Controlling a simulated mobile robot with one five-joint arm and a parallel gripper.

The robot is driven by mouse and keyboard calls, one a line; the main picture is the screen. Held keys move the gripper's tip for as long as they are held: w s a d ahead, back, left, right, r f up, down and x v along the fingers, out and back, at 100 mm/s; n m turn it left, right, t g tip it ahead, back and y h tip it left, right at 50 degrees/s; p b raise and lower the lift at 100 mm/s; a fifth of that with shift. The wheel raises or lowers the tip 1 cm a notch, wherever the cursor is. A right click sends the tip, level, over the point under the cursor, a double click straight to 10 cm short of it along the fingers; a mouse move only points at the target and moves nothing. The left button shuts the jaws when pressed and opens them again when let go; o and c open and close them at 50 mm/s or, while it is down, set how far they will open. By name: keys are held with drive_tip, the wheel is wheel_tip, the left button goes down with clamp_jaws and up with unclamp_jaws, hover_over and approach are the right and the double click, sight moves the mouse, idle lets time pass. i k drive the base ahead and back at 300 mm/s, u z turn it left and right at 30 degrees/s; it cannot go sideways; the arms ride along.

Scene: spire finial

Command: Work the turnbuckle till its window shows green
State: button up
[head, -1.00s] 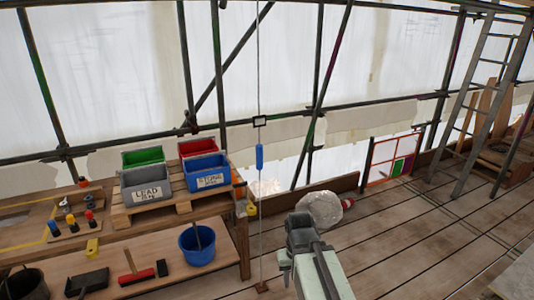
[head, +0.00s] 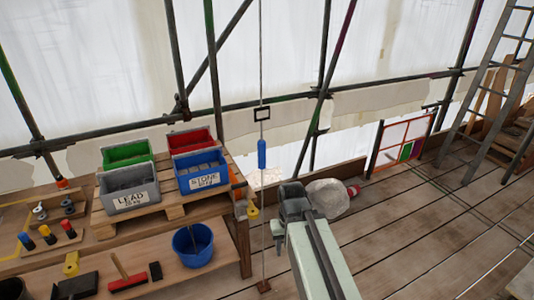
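A thin upright cable (head: 263,225) runs from the top of the picture down to a small brown foot on the plank floor. A blue cylinder (head: 262,154), apparently the turnbuckle body, sits on it. Just above is a small black rectangular frame (head: 262,114), pale inside; I see no green in it. My gripper (head: 291,192) is at the end of my arm, low and to the right of the cable, apart from the blue cylinder in the picture. Its fingers are too dark and foreshortened to tell whether they are open or shut.
A wooden bench (head: 243,245) at left carries bins on a pallet, including a grey LEAD bin (head: 130,190) and a blue STONE bin (head: 201,172). A blue bucket (head: 192,245) is on its lower shelf. A pale rounded lump (head: 328,199) lies behind my arm.

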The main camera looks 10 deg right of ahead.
sight(261, 145)
drive_tip(key=u, duration=2.05)
drive_tip(key=k, duration=1.05)
drive_tip(key=z, duration=1.55)
drive_tip(key=i, duration=1.05)
